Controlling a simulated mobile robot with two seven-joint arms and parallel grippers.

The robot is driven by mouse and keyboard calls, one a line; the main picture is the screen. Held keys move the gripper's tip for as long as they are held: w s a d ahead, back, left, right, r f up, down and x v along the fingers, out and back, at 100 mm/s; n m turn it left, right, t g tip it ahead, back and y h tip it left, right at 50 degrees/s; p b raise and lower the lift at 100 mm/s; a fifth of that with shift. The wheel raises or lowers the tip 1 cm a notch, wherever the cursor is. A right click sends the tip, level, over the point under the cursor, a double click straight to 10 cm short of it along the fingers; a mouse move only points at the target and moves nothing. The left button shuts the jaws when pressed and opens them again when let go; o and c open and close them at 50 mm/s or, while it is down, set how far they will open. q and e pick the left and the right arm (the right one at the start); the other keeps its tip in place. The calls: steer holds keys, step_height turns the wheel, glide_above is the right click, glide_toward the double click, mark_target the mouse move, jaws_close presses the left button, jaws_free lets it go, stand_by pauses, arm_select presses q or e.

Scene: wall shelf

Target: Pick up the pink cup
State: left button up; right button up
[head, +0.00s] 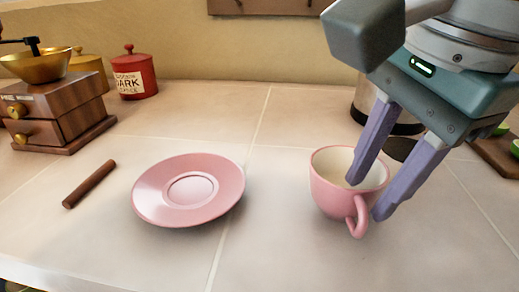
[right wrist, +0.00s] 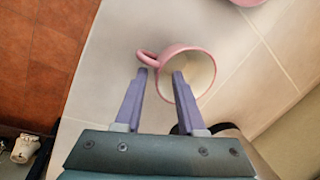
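The pink cup (head: 330,190) stands upright on the tiled counter, right of centre in the head view, with its handle toward the front. It also shows in the right wrist view (right wrist: 165,55). My right gripper (head: 363,198) is open and comes down from the upper right. One finger overlaps the cup's opening and the other is outside, to the right of the handle. In the right wrist view the fingertips (right wrist: 159,72) lie on either side of the near rim, by the handle. I cannot tell whether they touch the cup. My left gripper is not in view.
A pink saucer (head: 225,189) lies left of the cup, with a brown stick (head: 90,184) beyond it. A wooden grinder (head: 60,110) and red canister (head: 134,75) stand at the back left. A metal pot (head: 367,97) stands behind the cup.

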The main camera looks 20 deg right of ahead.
mark_target(372, 187)
steer(key=x, duration=0.3)
steer(key=shift+f, duration=0.25)
steer(key=shift+c, duration=0.2)
jaws_close()
stand_by(0.9)
